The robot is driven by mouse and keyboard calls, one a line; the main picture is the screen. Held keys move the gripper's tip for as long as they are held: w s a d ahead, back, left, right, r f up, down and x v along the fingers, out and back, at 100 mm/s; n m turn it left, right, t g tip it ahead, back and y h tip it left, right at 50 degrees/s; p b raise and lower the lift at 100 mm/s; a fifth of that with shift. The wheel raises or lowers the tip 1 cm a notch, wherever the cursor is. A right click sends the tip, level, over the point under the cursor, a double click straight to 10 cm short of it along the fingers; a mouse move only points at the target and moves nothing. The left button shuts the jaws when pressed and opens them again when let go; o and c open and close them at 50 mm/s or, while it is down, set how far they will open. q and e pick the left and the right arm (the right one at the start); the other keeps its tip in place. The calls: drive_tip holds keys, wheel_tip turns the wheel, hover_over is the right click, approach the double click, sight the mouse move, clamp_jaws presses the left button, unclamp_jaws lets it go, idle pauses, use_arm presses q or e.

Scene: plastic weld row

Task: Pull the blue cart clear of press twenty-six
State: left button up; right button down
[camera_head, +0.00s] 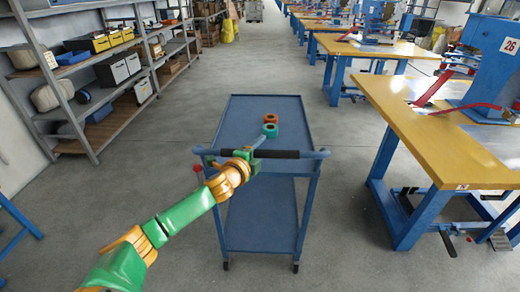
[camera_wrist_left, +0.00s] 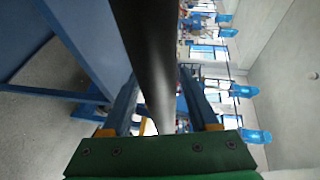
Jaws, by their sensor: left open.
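The blue cart (camera_head: 243,118) stands in the aisle in the head view, with its black-gripped push handle (camera_head: 281,154) toward me. A teal roll (camera_head: 270,130) and an orange roll (camera_head: 270,118) lie on its top shelf; the lower shelf looks bare. My left gripper (camera_head: 256,146) is at the handle, left of its middle. In the left wrist view, the black handle (camera_wrist_left: 148,50) runs between the two open fingers (camera_wrist_left: 160,95); contact cannot be told. Press twenty-six (camera_head: 490,60), blue with a "26" sign, stands on a yellow-topped bench right of the cart. My right gripper is out of view.
The bench (camera_head: 440,145) has blue legs and lies close to the cart's right, with a floor gap between. Grey shelving (camera_head: 80,105) with bins lines the left wall. Bare concrete floor (camera_head: 150,170) lies left of the cart. More benches recede at the back right.

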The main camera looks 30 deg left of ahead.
use_arm(q)
drive_tip(key=shift+s+r, duration=0.1)
drive_tip(key=shift+s, duration=0.05)
drive_tip(key=shift+c, duration=0.7)
clamp_jaws()
idle(0.6)
